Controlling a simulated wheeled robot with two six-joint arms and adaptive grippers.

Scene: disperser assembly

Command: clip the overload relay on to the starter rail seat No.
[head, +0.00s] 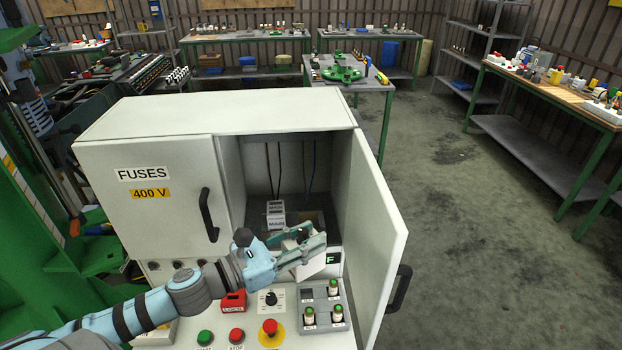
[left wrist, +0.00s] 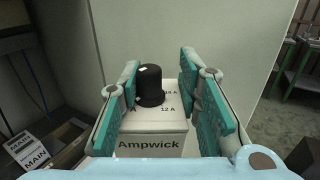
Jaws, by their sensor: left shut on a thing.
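The overload relay (left wrist: 152,137) is a white block marked "Ampwick", with a black dial on its top face and amp figures around it. My left gripper (left wrist: 158,85) has a teal finger on each side of it and is shut on it. In the head view the white relay (head: 312,267) is partly hidden by the left gripper (head: 318,241), in front of the cabinet's open right bay. Inside the bay stands a pale block marked "MAIN" (head: 276,215), behind and left of the gripper. I cannot make out the numbered rail seat. My right gripper is not in view.
The right cabinet door (head: 372,225) stands open close beside the gripper. The left door (head: 150,195), marked "FUSES 400 V", is shut. Below is a panel with a red button (head: 270,327), a dial and several green-topped parts on a grey block (head: 322,313).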

